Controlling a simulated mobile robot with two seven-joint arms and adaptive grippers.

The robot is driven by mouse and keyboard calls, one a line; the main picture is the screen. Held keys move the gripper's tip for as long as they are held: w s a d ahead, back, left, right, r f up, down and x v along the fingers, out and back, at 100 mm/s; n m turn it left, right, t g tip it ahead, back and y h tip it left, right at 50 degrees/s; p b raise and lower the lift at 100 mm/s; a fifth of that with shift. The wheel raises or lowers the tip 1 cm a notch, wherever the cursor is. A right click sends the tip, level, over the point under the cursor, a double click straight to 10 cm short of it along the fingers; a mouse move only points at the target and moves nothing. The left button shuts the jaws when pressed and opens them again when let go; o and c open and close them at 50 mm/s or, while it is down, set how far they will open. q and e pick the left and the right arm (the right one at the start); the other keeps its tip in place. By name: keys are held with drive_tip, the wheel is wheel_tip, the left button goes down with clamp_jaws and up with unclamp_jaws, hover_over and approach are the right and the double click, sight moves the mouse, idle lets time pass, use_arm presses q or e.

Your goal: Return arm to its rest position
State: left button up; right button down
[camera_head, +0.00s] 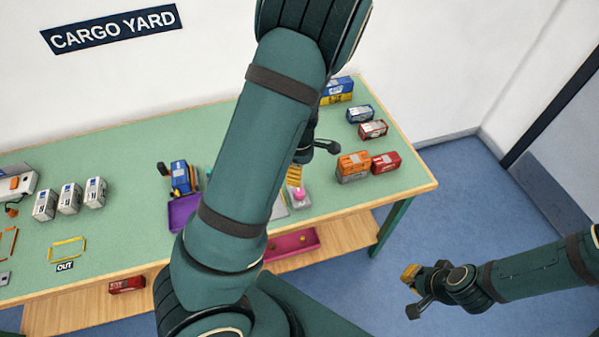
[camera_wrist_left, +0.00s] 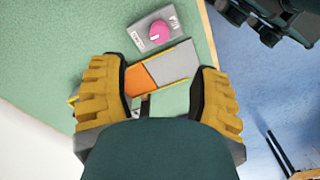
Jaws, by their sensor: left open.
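My left arm (camera_head: 255,140) rises large across the middle of the head view and hides part of the table. My left gripper (camera_head: 296,176) shows partly past its right edge, over the table. In the left wrist view its yellow fingers (camera_wrist_left: 160,98) are wide apart with nothing gripped. An orange-and-grey piece (camera_wrist_left: 172,66) lies beyond and between them, apart from the fingers. My right arm comes in from the right, with its gripper (camera_head: 412,290) over the floor, clear of the table; its opening is not clear.
The green table (camera_head: 120,235) holds containers: white ones (camera_head: 70,198) at left, a blue one (camera_head: 180,175), and orange (camera_head: 353,164) and red (camera_head: 386,162) ones at right. A purple tray (camera_head: 184,213) and a grey box with a pink button (camera_wrist_left: 160,31) are near the middle.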

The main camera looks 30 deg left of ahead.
idle(0.4)
use_arm(q)
drive_tip(key=s+d+f+m, duration=0.1)
drive_tip(key=f, duration=0.1)
drive_tip(key=s+d+f+m, duration=0.1)
drive_tip(key=f+m, duration=0.1)
drive_tip(key=s+f+m+b, duration=0.1)
drive_tip(key=s+f+m, duration=0.1)
drive_tip(key=shift+d+f, duration=0.35)
drive_tip(key=shift+d, duration=0.05)
drive_tip(key=s+d+f+m, duration=0.1)
drive_tip(key=m, duration=0.1)
drive_tip(key=s+d+f+m, duration=0.1)
drive_tip(key=d+m, duration=0.1)
drive_tip(key=s+d+f+m, duration=0.1)
drive_tip(key=f+m, duration=0.1)
drive_tip(key=shift+d+f+h+b, duration=0.1)
drive_tip(key=shift+d+h+b, duration=0.25)
drive_tip(key=shift+h, duration=0.05)
drive_tip(key=s+d+m+t+h, duration=0.2)
drive_tip(key=d+m+h, duration=0.1)
drive_tip(key=d+m, duration=0.4)
drive_tip(key=d, duration=0.2)
drive_tip(key=shift+d+f+m+b, duration=0.3)
drive_tip(key=shift+d+m+b, duration=0.05)
drive_tip(key=shift+m+b, duration=0.05)
